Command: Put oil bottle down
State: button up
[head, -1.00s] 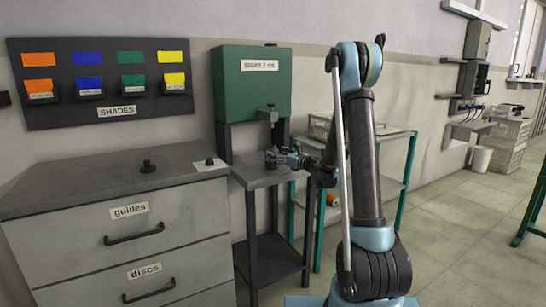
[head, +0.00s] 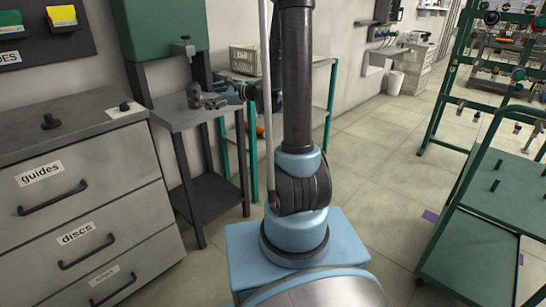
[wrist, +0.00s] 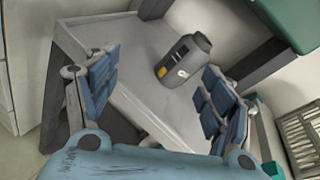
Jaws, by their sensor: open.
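The oil bottle (head: 194,95), small and dark grey, stands on the top of a small grey table (head: 175,120), close to the tap of the green cabinet (head: 165,35). In the wrist view the bottle (wrist: 183,60) shows a yellow patch and a round white mark, and bare tabletop lies around it. My gripper (head: 228,94) is to the right of the bottle in the head view, apart from it. In the wrist view my gripper (wrist: 157,88) has its blue-padded fingers spread wide with nothing between them. The bottle is beyond the fingertips.
A grey drawer unit (head: 80,190) stands left of the small table. A teal-framed shelf with a crate (head: 245,60) is behind my arm. A green rack (head: 445,95) and a green cart (head: 490,200) stand at the right.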

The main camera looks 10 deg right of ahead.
jog(key=s+d+f+n+g+h, duration=0.25)
jog(key=s+n, duration=0.35)
jog(key=s, duration=0.4)
jog(key=s+d+f+n+g+h, duration=0.1)
jog(key=s+d+n+g+h, duration=0.3)
jog(key=s, duration=0.6)
jog(key=s+d+f+n+h, duration=0.3)
jog(key=s+d+n, duration=0.2)
jog(key=s, duration=0.4)
jog(key=s+d+f+n+h, duration=0.3)
jog(key=s+d, duration=0.4)
jog(key=s, duration=0.3)
jog(key=f+n, duration=0.1)
jog(key=n, duration=0.1)
jog(key=shift+d+f+n+g, duration=0.25)
jog(key=shift+n+g, duration=0.1)
jog(key=shift+n, duration=0.05)
jog(key=shift+w+f, duration=0.2)
jog(key=shift+w, duration=0.3)
